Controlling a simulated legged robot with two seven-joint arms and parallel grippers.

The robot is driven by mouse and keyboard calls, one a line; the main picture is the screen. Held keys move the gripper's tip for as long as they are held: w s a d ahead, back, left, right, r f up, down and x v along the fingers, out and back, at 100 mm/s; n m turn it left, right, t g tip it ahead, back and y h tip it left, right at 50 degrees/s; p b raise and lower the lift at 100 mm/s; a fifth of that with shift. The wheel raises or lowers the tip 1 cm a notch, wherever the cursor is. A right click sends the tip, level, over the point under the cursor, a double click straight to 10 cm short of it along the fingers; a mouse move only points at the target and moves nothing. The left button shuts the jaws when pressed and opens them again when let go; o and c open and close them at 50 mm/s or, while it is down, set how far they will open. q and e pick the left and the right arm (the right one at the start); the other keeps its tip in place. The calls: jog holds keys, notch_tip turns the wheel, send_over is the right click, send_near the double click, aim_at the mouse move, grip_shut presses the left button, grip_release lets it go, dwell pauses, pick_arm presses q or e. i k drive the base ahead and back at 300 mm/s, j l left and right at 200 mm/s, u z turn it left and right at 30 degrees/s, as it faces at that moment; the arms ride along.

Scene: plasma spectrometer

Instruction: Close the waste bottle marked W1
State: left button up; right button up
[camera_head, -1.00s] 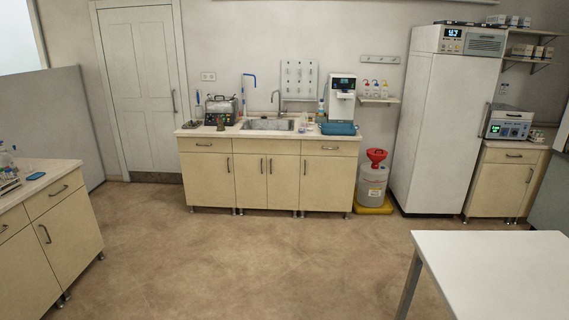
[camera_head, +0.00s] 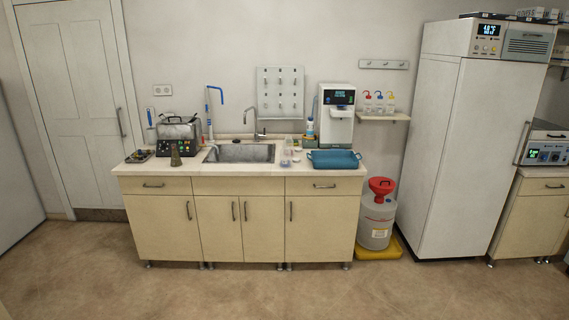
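A large pale waste container (camera_head: 376,224) with a red funnel top (camera_head: 381,187) stands on a yellow tray (camera_head: 379,248) on the floor, between the sink counter and the tall white fridge. Its label is too small to read, so I cannot tell whether it is W1. I cannot tell whether the red top is open or shut. Small bottles with coloured caps (camera_head: 378,103) stand on a wall shelf above it. Neither of my grippers is in view.
The sink counter (camera_head: 240,222) is ahead, with a sink (camera_head: 240,153), a blue tray (camera_head: 333,159) and a white dispenser (camera_head: 336,117) on top. The tall fridge (camera_head: 464,150) stands right of the container. The floor (camera_head: 240,290) ahead is clear.

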aim_at(286, 151)
jog(key=i+l, duration=0.1)
jog(key=i, duration=1.85)
